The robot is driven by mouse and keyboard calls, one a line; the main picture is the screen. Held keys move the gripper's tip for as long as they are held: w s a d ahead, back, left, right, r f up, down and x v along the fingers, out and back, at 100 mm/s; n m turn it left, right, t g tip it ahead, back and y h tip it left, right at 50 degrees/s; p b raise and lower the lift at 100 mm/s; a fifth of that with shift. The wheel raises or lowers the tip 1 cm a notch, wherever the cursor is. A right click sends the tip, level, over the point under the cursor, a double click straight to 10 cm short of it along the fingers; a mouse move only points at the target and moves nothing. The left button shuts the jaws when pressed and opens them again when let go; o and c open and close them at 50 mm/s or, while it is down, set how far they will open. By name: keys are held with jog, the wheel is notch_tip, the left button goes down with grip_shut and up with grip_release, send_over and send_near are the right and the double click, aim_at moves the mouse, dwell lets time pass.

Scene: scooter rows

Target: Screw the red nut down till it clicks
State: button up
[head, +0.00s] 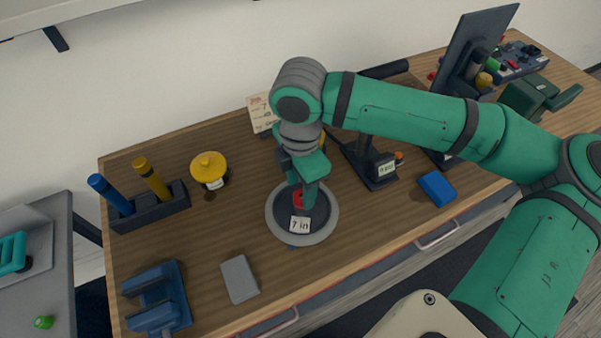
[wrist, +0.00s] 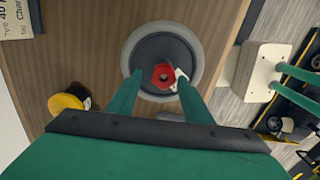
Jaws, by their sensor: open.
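The red nut (head: 299,196) sits at the middle of a round grey dish-like base (head: 274,222) with a dark inside, on the wooden bench. A white tag reading "7 in" (head: 299,225) is at the front of the base. In the wrist view the hexagonal red nut (wrist: 163,75) shows a dark hole at its centre. My gripper (wrist: 157,80) is open, with one green finger on each side of the nut. I cannot tell whether the fingers touch it. In the head view my gripper (head: 305,190) points down over the base and partly hides the nut.
A yellow-topped container (head: 208,168), a holder with blue and yellow handles (head: 150,207), a blue clamp-like block (head: 157,298) and a grey box (head: 239,279) stand left. A blue box (head: 437,188) and a dark stand (head: 380,168) are right. Bare wood surrounds the base.

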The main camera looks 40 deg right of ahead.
jog(key=shift+s+d+f, duration=0.1)
jog(key=shift+f, duration=0.55)
jog(key=c, duration=0.9)
jog(key=m, duration=0.4)
jog(key=shift+w+r, duration=0.1)
jog(key=shift+w, duration=0.1)
jog(key=m, duration=1.1)
jog(key=shift+d+m, duration=0.1)
jog(key=shift+m, duration=0.3)
jog(key=m, duration=0.6)
jog(key=shift+s, duration=0.1)
jog(key=o, duration=1.1)
